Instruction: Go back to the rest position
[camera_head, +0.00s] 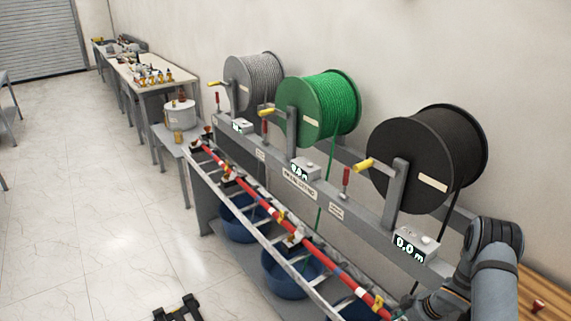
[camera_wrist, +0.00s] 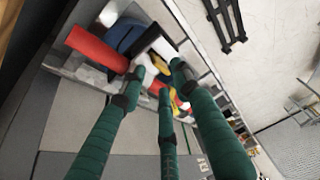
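My gripper shows in the wrist view (camera_wrist: 158,80) as several long green fingers. Their tips are spread apart and I see nothing clearly held between them. In the head view my arm is at the lower right. There my gripper (camera_head: 428,302) is partly cut off by the bottom edge, near the right end of a long red pole (camera_head: 255,197). In the wrist view, a red cylinder (camera_wrist: 95,48) and white, black and yellow parts lie beyond the fingertips. I cannot tell whether the fingers touch them.
A ladder-like rail (camera_head: 262,238) runs beside the pole. Behind it stands a grey frame with a grey spool (camera_head: 247,80), a green spool (camera_head: 305,108) and a black spool (camera_head: 415,155). Blue buckets (camera_head: 288,278) stand below. The tiled floor at left is mostly clear.

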